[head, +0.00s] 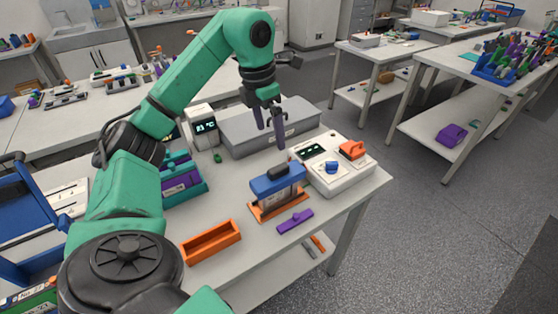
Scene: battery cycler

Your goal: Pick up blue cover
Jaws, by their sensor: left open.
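The blue cover (272,182) has a black handle on top. It sits on a block-shaped grey unit in an orange base (278,208) near the front of the nearest table. My left gripper (270,137) hangs above and slightly behind the cover, fingers pointing down. It is open and empty, with a gap between its fingertips and the cover's handle. My right gripper is not in view.
A white device (340,180) with a blue knob and orange part stands right of the cover. A grey box (262,135) lies behind. A purple bar (295,221) and an orange tray (210,241) lie in front. A teal rack (182,180) is at left.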

